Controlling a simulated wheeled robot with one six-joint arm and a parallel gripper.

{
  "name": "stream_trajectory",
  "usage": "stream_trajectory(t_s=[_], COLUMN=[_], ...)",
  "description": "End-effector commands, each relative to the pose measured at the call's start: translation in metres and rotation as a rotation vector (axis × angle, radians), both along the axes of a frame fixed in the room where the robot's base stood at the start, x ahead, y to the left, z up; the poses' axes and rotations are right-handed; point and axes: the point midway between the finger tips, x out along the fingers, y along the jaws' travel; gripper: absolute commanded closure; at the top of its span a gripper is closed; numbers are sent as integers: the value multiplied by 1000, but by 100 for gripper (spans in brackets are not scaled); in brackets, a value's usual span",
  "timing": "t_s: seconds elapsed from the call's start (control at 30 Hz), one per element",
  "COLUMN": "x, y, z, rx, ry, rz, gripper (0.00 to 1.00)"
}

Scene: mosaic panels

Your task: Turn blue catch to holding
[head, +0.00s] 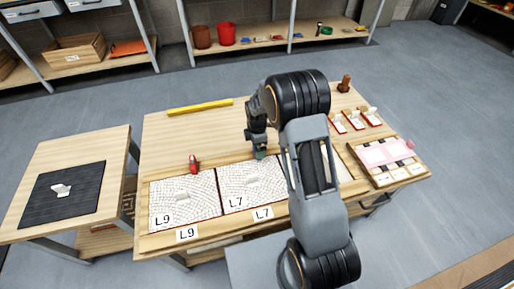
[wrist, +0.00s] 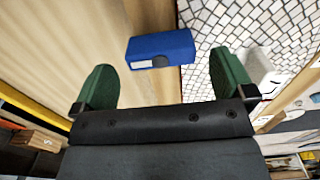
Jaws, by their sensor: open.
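The blue catch (wrist: 160,45) is a small block with a white patch on its side. In the wrist view it lies at the border of bare wood and a white mosaic panel (wrist: 225,20), its right end at the panel's edge. My gripper (wrist: 164,80) is open, its green fingers apart on either side of the catch's line, with clear gaps. I cannot tell how far above the catch the fingertips are. In the head view my gripper (head: 260,154) is over the back edge of the L7 panel (head: 236,200); the blue catch is hidden there.
A red catch (head: 193,164) stands behind the L9 panel (head: 175,218). Both panels carry white handles. A yellow bar (head: 200,107) lies at the table's back. Small red-and-white pieces (head: 354,119) and a pink tray (head: 385,152) are at right. The wood behind the panels is mostly clear.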

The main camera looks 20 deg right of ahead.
Motion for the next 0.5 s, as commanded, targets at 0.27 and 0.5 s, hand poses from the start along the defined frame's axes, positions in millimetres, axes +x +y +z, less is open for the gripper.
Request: stream_trajectory(t_s=[0.27,0.5], x=[1,0], y=[0,0], z=[61,92], rx=[0,0], ry=[-4,-2], rz=[1,1], gripper=[0,0])
